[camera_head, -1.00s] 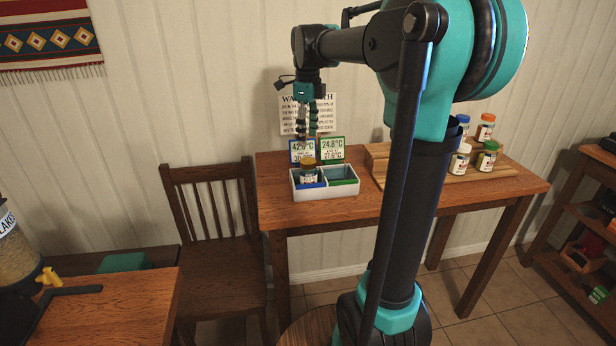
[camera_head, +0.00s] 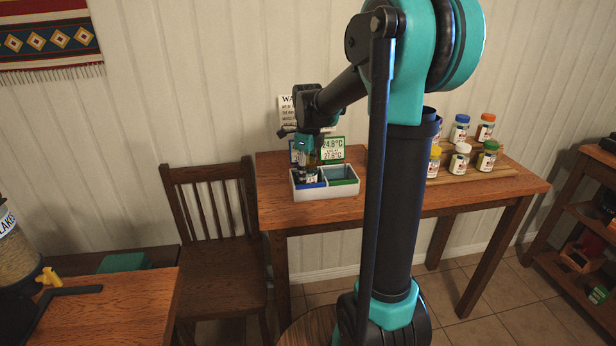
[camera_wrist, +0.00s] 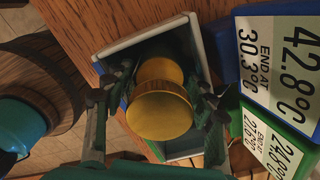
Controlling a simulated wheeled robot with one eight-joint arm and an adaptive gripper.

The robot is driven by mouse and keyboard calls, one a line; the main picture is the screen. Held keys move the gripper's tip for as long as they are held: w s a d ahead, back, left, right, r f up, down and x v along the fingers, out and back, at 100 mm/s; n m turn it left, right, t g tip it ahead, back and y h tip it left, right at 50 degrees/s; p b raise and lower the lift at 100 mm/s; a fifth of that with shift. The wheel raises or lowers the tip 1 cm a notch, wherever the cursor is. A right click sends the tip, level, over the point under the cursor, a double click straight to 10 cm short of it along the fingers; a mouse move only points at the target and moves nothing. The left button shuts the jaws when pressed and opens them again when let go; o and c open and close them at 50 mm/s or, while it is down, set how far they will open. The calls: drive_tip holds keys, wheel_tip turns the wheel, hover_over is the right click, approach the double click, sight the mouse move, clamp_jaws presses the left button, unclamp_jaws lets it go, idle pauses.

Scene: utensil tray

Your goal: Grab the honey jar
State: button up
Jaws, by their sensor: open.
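The jar with a yellow-gold lid (camera_wrist: 158,110), which I take for the honey jar, stands in the left compartment of the white tray (camera_head: 327,193). In the head view it is mostly hidden behind my gripper (camera_head: 307,172). In the wrist view my gripper (camera_wrist: 160,82) is open, with one finger on each side of the jar. Whether the fingers touch it I cannot tell. The tray's pale wall (camera_wrist: 196,45) shows close beside the right finger.
A blue and a green temperature sign (camera_head: 333,148) stand behind the tray, close to my gripper. Several spice jars (camera_head: 459,158) stand on a wooden rack (camera_head: 490,174) at the right. The table front (camera_head: 400,203) is clear.

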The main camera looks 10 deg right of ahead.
drive_tip(key=shift+f, duration=1.25)
drive_tip(key=shift+c, duration=0.6)
drive_tip(key=shift+r, duration=0.1)
drive_tip(key=c, duration=1)
